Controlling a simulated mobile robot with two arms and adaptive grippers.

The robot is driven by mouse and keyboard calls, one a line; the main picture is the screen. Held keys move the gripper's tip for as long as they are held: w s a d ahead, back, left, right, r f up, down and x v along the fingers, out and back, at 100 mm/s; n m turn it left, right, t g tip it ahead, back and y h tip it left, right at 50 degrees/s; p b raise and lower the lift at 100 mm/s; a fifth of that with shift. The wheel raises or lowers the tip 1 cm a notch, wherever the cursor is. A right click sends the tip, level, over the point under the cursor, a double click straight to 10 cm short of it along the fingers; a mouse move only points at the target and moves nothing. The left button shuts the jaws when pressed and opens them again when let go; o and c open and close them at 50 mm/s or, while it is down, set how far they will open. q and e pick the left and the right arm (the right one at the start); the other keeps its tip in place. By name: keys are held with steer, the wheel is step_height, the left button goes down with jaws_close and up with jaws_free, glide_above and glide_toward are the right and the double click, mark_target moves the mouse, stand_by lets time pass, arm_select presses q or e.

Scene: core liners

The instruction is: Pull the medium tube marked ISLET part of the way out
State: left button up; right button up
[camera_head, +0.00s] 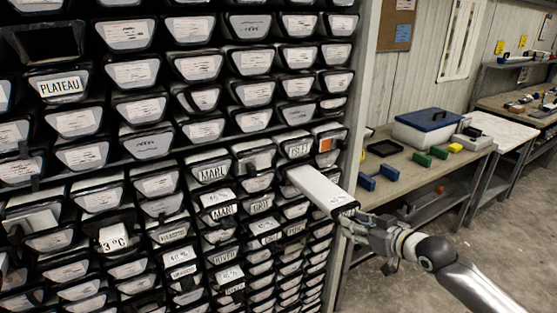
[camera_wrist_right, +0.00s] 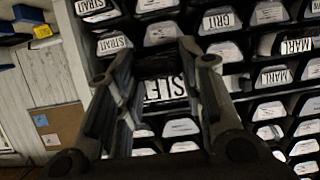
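A long white tube (camera_head: 318,187) with a dark front sticks well out of the rack in the head view, sloping down toward my right gripper (camera_head: 350,221). In the right wrist view a large ISLET label (camera_wrist_right: 166,88) sits between the fingers of my right gripper (camera_wrist_right: 160,58). The label looks nearer than its neighbours, so it appears to be on the pulled-out tube. The fingers are spread and appear to hold the sides of its dark front frame. The front is mostly hidden in the head view. My left gripper is not in view.
The rack (camera_head: 362,100) holds many close-packed tubes, with labels such as MARL (camera_head: 212,172) and PLATEAU (camera_head: 62,87). To its right, a bench (camera_head: 425,175) bears a blue-lidded box (camera_head: 428,124) and small blue and green blocks. Open floor lies at the lower right.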

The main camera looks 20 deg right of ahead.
steer(key=o, duration=0.5)
steer(key=shift+r, duration=0.1)
steer(key=shift+s+f, duration=0.15)
steer(key=shift+f, duration=0.4)
steer(key=v, duration=0.8)
steer(key=r+v, duration=0.1)
steer(key=v, duration=0.3)
